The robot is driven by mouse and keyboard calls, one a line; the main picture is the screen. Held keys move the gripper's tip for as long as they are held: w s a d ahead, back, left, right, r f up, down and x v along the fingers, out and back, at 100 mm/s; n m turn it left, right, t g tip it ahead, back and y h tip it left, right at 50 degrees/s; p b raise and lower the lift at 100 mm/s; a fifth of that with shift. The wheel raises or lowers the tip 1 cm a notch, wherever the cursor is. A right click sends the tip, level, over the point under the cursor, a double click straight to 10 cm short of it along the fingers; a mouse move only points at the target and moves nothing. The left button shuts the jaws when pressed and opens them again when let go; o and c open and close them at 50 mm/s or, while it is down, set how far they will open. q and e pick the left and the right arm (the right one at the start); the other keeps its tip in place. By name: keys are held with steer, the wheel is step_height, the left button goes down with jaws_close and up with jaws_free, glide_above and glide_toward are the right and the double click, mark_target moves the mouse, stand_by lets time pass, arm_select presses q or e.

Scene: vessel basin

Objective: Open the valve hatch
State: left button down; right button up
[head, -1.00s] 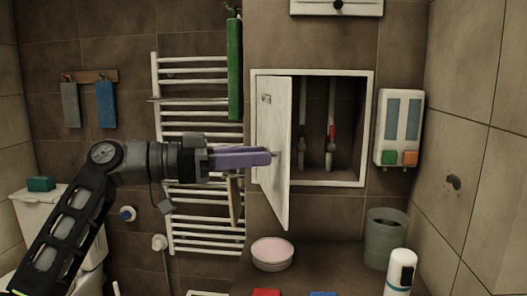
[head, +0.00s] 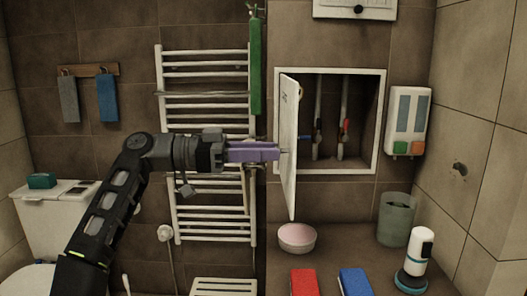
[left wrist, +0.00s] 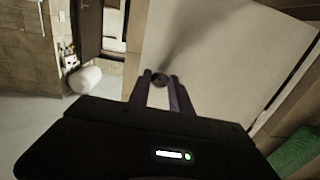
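The valve hatch is a white wall box (head: 375,120) with a white door (head: 289,150) hinged on its left side. The door stands open, swung outward and seen nearly edge-on in the head view. Pipes with a blue-handled valve (head: 317,137) and a red-handled valve (head: 346,126) show inside. My left gripper (head: 279,152), with purple fingers, is at the door's outer face. In the left wrist view its fingers lie on either side of a small round dark knob (left wrist: 158,79) on the pale door panel (left wrist: 225,60), shut on it. My right gripper is not in view.
A dispenser (head: 408,120) hangs at right.

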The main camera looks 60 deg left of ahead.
arm_select(q)
steer(key=c, duration=1.2)
jaws_free()
steer(key=p+v, duration=0.7)
steer(key=p, duration=0.7)
steer(key=shift+s+a+p, duration=0.2)
steer(key=shift+s+p, duration=0.15)
